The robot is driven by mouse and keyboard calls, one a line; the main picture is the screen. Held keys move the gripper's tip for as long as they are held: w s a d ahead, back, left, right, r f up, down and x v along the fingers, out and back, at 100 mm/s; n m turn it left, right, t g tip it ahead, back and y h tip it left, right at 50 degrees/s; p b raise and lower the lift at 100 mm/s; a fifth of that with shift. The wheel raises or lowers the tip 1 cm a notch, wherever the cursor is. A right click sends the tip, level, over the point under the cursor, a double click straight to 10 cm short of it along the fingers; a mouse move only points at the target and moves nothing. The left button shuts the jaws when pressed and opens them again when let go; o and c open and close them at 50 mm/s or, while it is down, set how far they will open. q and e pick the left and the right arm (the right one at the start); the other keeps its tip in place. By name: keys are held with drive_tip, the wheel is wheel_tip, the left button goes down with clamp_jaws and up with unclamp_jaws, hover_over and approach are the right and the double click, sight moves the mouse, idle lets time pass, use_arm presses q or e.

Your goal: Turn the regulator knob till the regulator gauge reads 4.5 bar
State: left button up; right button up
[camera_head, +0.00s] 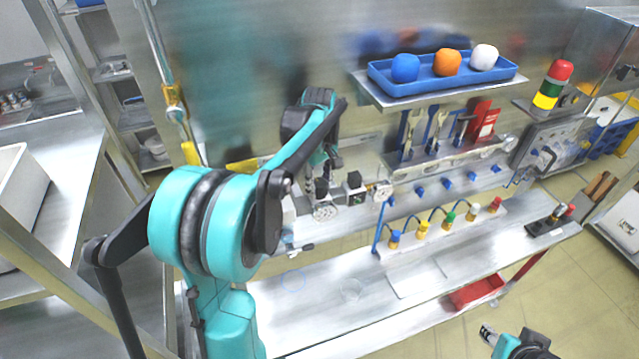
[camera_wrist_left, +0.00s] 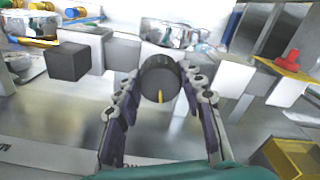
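The regulator knob (camera_wrist_left: 158,76) is a dark ribbed cylinder with a yellow mark pointing down in the left wrist view. My left gripper (camera_wrist_left: 160,84) has one finger against each side of it, with no clear gap, so it looks shut on the knob. In the head view my left gripper (camera_head: 322,178) is at the pipe line on the back of the bench and hides the knob. A round white gauge (camera_head: 324,212) shows just below it, and another (camera_head: 383,191) to the right; neither reading is legible. My right gripper (camera_head: 488,335) is at the bottom right, away from the bench.
A black block (camera_head: 355,188) sits on the line beside the gripper; it also shows in the left wrist view (camera_wrist_left: 68,62). Several coloured fittings with hoses (camera_head: 422,229) stand on the bench (camera_head: 320,305). A blue tray (camera_head: 440,80) with three balls is on a shelf above.

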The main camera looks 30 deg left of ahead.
use_arm(q)
drive_tip(key=shift+m, duration=0.3)
drive_tip(key=shift+c, duration=0.2)
drive_tip(key=m+b, duration=0.1)
drive_tip(key=m, duration=0.2)
drive_tip(key=shift+m+b, duration=0.3)
drive_tip(key=m+b, duration=0.1)
drive_tip(key=m, duration=0.4)
drive_tip(key=m+b, duration=0.1)
drive_tip(key=m, duration=0.4)
drive_tip(key=shift+m, duration=0.4)
drive_tip(key=m, duration=0.4)
drive_tip(key=shift+m+b, duration=0.4)
drive_tip(key=o, duration=1.2)
drive_tip(key=shift+c, duration=0.2)
